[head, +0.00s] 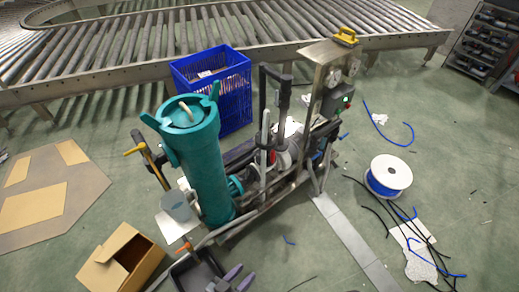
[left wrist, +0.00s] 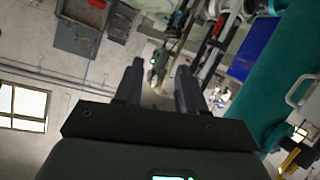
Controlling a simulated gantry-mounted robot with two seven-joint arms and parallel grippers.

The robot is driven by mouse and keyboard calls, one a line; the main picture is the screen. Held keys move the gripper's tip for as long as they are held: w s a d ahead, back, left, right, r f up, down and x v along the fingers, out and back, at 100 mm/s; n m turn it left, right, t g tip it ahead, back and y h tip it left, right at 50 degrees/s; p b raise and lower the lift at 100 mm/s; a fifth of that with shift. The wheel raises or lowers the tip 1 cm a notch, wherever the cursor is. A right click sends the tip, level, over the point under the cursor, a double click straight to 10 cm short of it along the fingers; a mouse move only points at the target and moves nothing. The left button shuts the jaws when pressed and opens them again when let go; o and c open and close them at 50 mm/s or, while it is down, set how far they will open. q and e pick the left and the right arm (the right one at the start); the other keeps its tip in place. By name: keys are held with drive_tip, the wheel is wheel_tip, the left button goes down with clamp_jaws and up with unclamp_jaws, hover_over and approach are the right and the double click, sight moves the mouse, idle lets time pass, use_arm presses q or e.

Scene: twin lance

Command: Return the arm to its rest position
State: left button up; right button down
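My left gripper (head: 245,273) shows at the bottom edge of the head view, with its two grey fingers spread. In the left wrist view my left gripper (left wrist: 160,70) is open, with a clear gap and nothing held between the fingers. In the head view it is in front of the pump skid with the tall teal cylinder (head: 203,165). The teal cylinder also fills the right side of the left wrist view (left wrist: 265,75), beside the fingers and apart from them. Most of my left arm is out of the head view. My right gripper is in neither view.
A blue crate (head: 238,105) stands behind the skid, before a roller conveyor (head: 150,40). An open cardboard box (head: 122,258) and a dark tray (head: 190,272) lie near the front. A cable spool (head: 388,175) and loose cables are at right. Some floor between is bare.

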use_arm(q)
drive_tip(key=s+a+r+n+g+y, duration=0.1)
drive_tip(key=a+r+n+y, duration=0.1)
drive_tip(key=a+r+y, duration=0.35)
drive_tip(key=a+r+n+g+y, duration=0.1)
drive_tip(key=a+r+y, duration=0.1)
drive_tip(key=a, duration=0.6)
drive_tip(key=s+a+g+y, duration=0.1)
drive_tip(key=s+a+g, duration=0.2)
drive_tip(key=s+g, duration=0.35)
wheel_tip(320, 180, up, 38)
drive_tip(key=t+p, duration=0.1)
drive_tip(key=p, duration=3.7)
drive_tip(key=shift+s, duration=0.35)
drive_tip(key=shift+a+f+t, duration=0.1)
drive_tip(key=shift+t, duration=0.15)
